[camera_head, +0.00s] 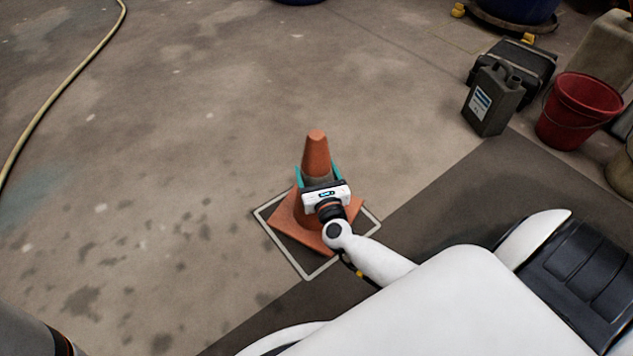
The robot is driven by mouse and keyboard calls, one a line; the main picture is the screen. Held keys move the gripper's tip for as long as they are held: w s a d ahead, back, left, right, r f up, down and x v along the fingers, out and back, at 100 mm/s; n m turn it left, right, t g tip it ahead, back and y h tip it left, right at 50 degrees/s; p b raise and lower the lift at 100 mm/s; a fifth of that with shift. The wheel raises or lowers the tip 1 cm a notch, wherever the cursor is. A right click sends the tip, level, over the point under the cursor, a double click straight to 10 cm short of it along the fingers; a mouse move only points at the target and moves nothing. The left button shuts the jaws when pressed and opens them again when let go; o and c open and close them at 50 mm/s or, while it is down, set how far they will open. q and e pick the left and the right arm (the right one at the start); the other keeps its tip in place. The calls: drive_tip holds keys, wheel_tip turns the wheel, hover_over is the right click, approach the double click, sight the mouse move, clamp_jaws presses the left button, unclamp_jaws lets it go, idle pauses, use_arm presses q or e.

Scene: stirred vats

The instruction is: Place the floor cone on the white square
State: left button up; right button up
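The left base corner is close to the line. I cannot tell whether the base touches the floor. My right gripper (317,173) has its teal fingers on either side of the cone's upper part, near the band. I cannot tell whether they press on it. My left gripper is not in view.
A dark jerrycan (491,101), a black case (528,62) and a red bucket (580,108) stand at the upper right. A yellow hose (62,88) lies along the left. A dark floor strip (455,190) runs beside the square. The floor left of the cone is clear.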

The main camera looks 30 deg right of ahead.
wheel_tip(320, 180, down, 3)
drive_tip(key=shift+r+b, duration=0.15)
drive_tip(key=shift+b, duration=0.6)
drive_tip(key=shift+f, duration=0.3)
drive_tip(key=o, duration=1.6)
drive_tip(key=shift+r, duration=0.1)
